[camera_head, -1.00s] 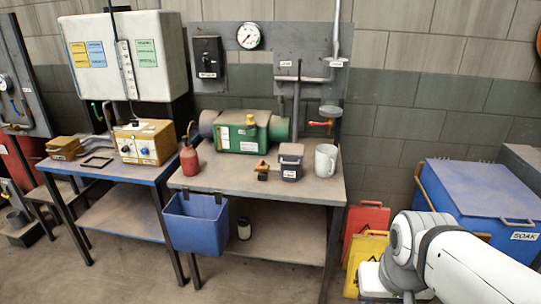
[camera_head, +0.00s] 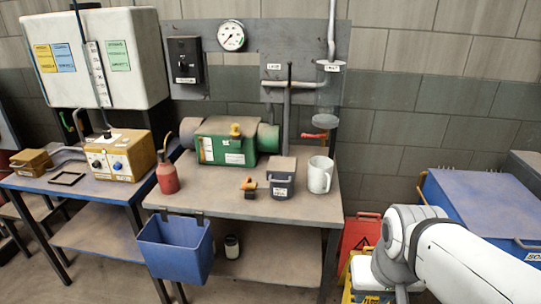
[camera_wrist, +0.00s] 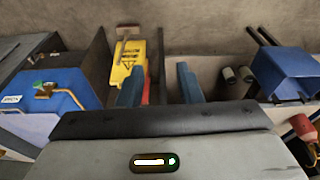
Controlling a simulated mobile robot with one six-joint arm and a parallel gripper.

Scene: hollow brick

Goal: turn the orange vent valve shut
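A red-orange lever handle (camera_head: 313,135) sticks out to the left below the clear cylinder on the pipe at the bench's right rear. A yellow-orange knob (camera_head: 235,130) tops the green machine (camera_head: 222,148). A small orange-and-black piece (camera_head: 249,186) lies on the bench. I cannot tell for sure which is the vent valve; the labels are too small to read surely. My gripper (camera_wrist: 160,84) shows in the wrist view with its two blue fingers apart and nothing between them. It is outside the head view, where my white arm is at lower right, away from the bench.
The bench (camera_head: 215,203) also holds a red oil can (camera_head: 167,178), a grey box (camera_head: 281,178) and a white mug (camera_head: 320,175). A blue bin (camera_head: 173,250) hangs in front. A blue tank (camera_head: 485,205) and a yellow sign (camera_wrist: 128,65) stand right of the bench. Some floor is clear at front left.

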